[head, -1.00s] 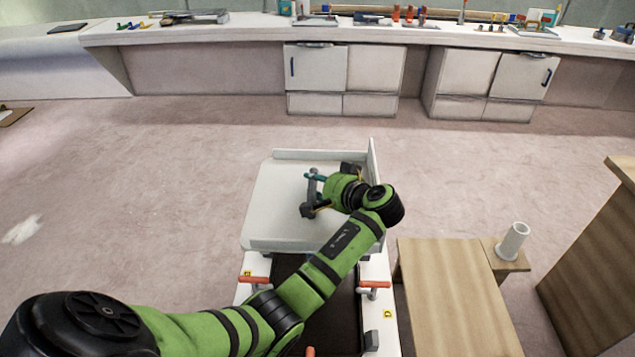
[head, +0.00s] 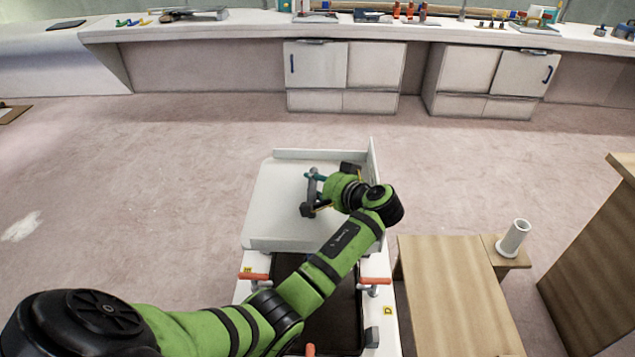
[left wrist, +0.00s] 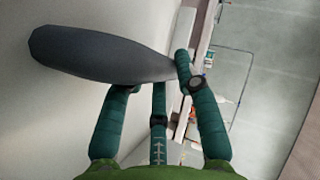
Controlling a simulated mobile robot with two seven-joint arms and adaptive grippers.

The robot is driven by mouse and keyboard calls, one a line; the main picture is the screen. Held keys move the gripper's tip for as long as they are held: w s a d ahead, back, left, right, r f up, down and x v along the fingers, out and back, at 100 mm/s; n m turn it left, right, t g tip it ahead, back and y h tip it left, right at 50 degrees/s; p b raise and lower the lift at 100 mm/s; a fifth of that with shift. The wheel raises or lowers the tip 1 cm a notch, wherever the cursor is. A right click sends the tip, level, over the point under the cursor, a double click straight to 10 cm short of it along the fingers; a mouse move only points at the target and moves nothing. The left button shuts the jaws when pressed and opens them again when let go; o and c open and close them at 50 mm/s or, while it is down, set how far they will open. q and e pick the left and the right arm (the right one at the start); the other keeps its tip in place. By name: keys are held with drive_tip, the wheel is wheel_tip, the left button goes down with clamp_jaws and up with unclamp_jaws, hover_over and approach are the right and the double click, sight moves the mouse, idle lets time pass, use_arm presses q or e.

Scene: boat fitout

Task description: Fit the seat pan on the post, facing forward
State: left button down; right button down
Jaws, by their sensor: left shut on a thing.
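My left gripper (head: 318,188) is above the white tray-like surface, its teal fingers shut on a dark grey, flat, rounded piece. This piece looks like the seat pan (left wrist: 95,57) and shows almost edge-on in the left wrist view. In the head view little of it can be told apart from the gripper. The post (head: 514,238) is a short, white, upright cylinder with a flanged foot. It stands on a low wooden block to the right, well apart from my gripper. Nothing sits on its top. My right gripper is not in view.
The white tray (head: 265,215) has a raised back and right edge. Orange-handled clamps (head: 374,282) stand in front of it. A wooden bench top (head: 450,290) lies beside the post, and a tall wooden panel (head: 595,260) stands further right. A long counter (head: 240,28) crosses the back.

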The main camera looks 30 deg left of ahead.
use_arm(q)
drive_tip(key=c, duration=0.9)
unclamp_jaws()
drive_tip(key=shift+r, duration=0.2)
drive_tip(key=shift+o, duration=0.2)
drive_tip(key=shift+s+f, duration=0.1)
drive_tip(key=shift+f, duration=0.15)
drive_tip(key=shift+d, duration=0.1)
drive_tip(key=v, duration=1.2)
drive_tip(key=shift+r, duration=0.2)
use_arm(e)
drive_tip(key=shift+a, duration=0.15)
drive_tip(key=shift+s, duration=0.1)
